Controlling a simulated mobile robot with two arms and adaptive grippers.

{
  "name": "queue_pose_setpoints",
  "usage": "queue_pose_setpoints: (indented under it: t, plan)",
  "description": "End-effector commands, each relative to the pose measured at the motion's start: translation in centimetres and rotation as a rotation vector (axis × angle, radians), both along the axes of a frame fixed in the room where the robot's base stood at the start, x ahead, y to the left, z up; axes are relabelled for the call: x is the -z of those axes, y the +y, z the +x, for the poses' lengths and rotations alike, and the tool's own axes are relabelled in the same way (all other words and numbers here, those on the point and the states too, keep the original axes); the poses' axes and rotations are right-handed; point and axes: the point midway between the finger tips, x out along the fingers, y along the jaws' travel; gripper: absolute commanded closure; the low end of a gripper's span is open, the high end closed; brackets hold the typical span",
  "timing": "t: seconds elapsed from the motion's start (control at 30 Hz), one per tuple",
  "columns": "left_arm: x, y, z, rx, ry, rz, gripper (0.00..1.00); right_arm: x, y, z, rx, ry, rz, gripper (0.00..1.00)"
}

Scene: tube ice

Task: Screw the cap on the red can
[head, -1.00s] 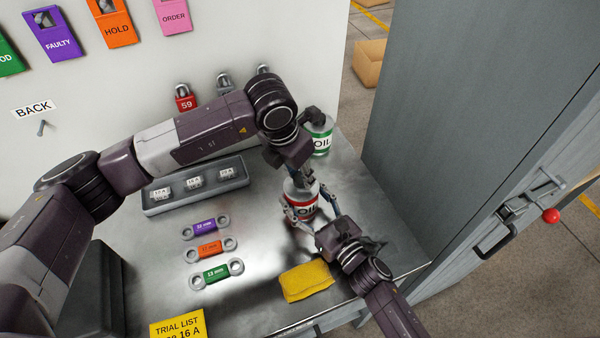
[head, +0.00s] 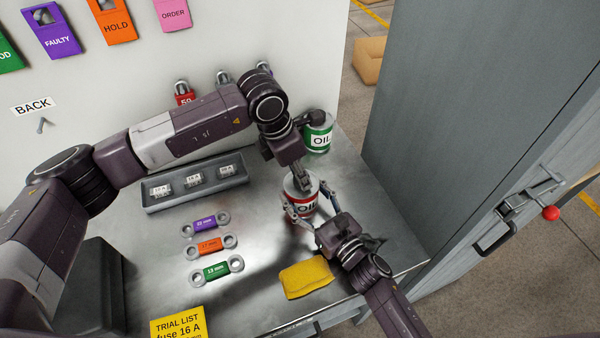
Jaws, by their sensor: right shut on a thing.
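The red can (head: 304,204), a white can with a red band and OIL lettering, stands upright on the metal bench. My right gripper (head: 307,212) is shut on its sides from the front right. My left gripper (head: 300,181) points down at the top of the can. Its fingers are small and partly hidden, so I cannot tell whether they are open or shut. The cap cannot be made out at the red can's top, which the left gripper partly covers. A green-banded oil can (head: 319,138) with a dark top stands behind.
A yellow cloth (head: 306,279) lies at the bench front. Purple, orange and green wrenches (head: 210,246) lie left of the can. A grey fuse tray (head: 160,203) and padlocks (head: 183,90) are behind. A grey cabinet door (head: 470,120) bounds the right side.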

Motion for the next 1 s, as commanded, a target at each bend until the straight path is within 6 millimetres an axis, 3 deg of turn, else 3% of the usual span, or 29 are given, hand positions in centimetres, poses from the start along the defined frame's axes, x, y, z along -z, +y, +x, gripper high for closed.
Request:
queue_pose_setpoints:
  t: [1.0]
  plan:
    - [0.03, -0.29, 0.77, 1.648, 0.004, 0.003, 0.80, 0.03, -0.07, 0.02, 0.001, 0.001, 0.000, 1.00]
